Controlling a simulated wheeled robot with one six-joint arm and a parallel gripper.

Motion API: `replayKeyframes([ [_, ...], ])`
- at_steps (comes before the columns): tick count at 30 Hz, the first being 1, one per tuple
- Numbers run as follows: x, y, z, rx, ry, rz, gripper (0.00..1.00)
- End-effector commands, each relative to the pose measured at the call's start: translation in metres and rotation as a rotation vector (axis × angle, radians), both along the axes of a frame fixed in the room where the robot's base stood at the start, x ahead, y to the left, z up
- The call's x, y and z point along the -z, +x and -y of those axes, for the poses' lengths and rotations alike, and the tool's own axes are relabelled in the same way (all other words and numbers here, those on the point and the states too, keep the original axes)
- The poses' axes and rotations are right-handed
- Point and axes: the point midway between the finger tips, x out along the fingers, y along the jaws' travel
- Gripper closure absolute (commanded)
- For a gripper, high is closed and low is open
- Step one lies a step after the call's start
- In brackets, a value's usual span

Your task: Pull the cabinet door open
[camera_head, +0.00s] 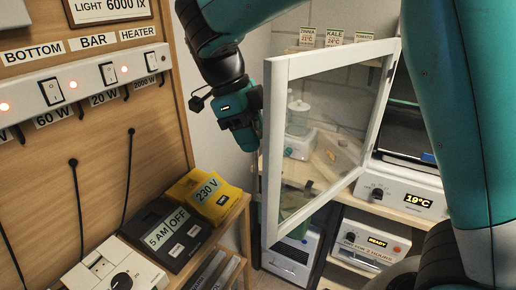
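The cabinet door (274,165) is a glass pane in a white frame. It stands swung out at an angle from the cabinet, with its free edge at the left and its far edge at the right by the shelves. My gripper (258,128) is at the upper part of the free edge, seemingly touching or very close to it. Its fingertips are hidden or too small to make out, so I cannot tell whether they hold the door. Through the glass, shelf items show, among them a pale bottle-like device (297,118).
A white unit reading 19°C (408,199) and one reading READY (375,241) sit on shelves at the right. A yellow 230 V box (208,196) and a black timer box (165,234) stand on a bench at the left, below a wooden switch panel (85,150).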

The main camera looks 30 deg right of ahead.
Motion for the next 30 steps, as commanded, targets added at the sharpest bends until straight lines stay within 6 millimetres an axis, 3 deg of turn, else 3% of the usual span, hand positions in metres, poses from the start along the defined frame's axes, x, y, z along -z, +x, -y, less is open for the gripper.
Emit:
replayKeyframes([
  [10, 0.003, -0.001, -0.002, -0.006, 0.0, 0.0, 0.62],
  [15, 0.003, 0.0, -0.002, -0.005, 0.0, 0.0, 1.0],
  [21, 0.003, -0.002, 0.0, -0.008, 0.001, 0.001, 1.0],
  [25, 0.006, -0.02, 0.003, -0.046, 0.001, 0.002, 1.0],
  [30, 0.006, -0.06, 0.014, -0.135, 0.003, 0.003, 1.0],
])
